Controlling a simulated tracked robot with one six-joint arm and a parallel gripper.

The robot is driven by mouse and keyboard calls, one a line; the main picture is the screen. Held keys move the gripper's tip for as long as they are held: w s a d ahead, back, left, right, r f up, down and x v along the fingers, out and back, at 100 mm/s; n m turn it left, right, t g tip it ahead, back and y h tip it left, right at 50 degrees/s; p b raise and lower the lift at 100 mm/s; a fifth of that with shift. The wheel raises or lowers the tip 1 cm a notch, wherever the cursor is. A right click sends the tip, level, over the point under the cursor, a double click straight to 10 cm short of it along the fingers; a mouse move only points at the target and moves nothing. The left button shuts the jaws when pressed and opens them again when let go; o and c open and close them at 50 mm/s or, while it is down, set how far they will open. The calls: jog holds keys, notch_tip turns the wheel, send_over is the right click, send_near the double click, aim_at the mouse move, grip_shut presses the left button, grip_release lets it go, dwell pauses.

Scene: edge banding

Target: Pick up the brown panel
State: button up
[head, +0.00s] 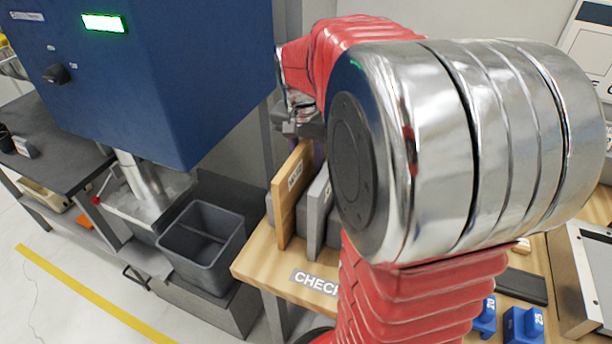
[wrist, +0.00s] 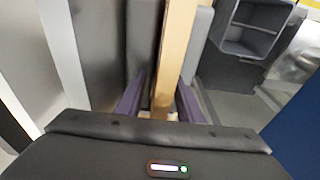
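The brown panel (head: 291,194) stands upright on edge on the wooden table in the head view, with a small label on its face. In the wrist view its top edge (wrist: 178,50) runs between my gripper's two purple fingers. My gripper (wrist: 161,92) is open, with the fingers on either side of the panel. A gap shows on the left; the right finger is very close, and I cannot tell if it touches. In the head view my gripper (head: 308,130) is over the panel's upper end, mostly hidden by my arm.
A grey panel (head: 319,208) stands upright just right of the brown one, and other dark grey pieces stand close by. A grey bin (head: 203,245) is left of the table (head: 262,268). A blue machine (head: 150,75) rises at the left. Blue blocks (head: 522,325) lie at the right.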

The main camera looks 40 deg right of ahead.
jog(key=shift+c, duration=0.2)
grip_shut()
dwell(1.2)
